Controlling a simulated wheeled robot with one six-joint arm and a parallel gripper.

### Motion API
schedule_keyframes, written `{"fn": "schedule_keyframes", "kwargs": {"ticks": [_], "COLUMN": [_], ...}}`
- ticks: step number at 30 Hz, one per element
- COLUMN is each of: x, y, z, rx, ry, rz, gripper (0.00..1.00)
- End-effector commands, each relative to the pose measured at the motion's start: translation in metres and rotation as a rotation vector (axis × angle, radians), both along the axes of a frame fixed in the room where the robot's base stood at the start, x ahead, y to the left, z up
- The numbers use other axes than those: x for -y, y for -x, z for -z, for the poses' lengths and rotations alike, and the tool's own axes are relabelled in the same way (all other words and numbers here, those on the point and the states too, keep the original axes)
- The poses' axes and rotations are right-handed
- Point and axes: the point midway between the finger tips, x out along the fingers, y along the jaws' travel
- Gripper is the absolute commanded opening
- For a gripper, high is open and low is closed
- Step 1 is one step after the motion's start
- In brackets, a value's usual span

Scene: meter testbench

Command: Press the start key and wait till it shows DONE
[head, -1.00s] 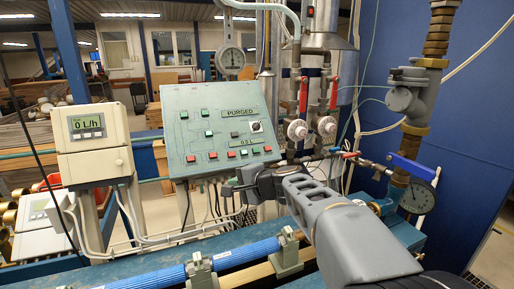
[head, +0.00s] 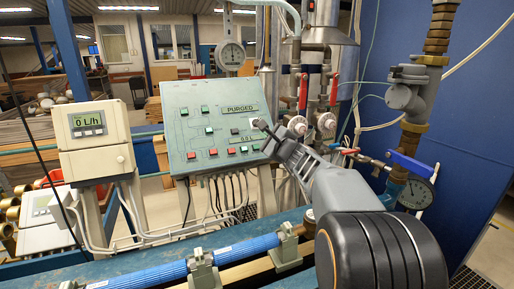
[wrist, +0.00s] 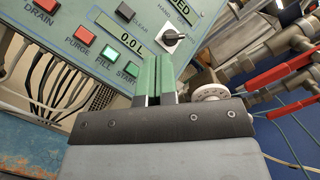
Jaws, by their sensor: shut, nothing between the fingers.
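The sloped control panel (head: 178,125) stands at the centre left in the head view. Its upper display (head: 240,109) reads PURGED and its lower display (head: 247,138) reads 0.0 L. In the wrist view a green key (wrist: 131,68) is by the START label, beside a brighter key (wrist: 107,53) by FILL and a red key (wrist: 83,34) by PURGE. My gripper (head: 259,125) is shut and empty, its tips near the panel's right edge. In the wrist view its fingers (wrist: 158,72) lie right of the START key; I cannot tell whether they touch the panel.
A selector knob (wrist: 171,38) is just beyond the fingers. Red-handled valves (head: 303,92) and pipes stand right of the panel. A meter (head: 88,124) reading 0 L/h is on the left. A blue pipe (head: 236,252) runs in front.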

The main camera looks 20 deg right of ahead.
Motion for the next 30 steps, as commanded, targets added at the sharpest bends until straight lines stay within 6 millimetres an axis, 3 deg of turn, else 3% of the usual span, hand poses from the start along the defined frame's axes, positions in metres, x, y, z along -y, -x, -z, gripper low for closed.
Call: {"fn": "schedule_keyframes", "kwargs": {"ticks": [19,30], "x": [0.0,0.0], "y": [-0.051,-0.064], "z": [0.05,0.058], "rx": [-0.001,0.0], "ry": [0.001,0.001], "rz": [-0.001,-0.001], "gripper": [0.0,0.0]}}
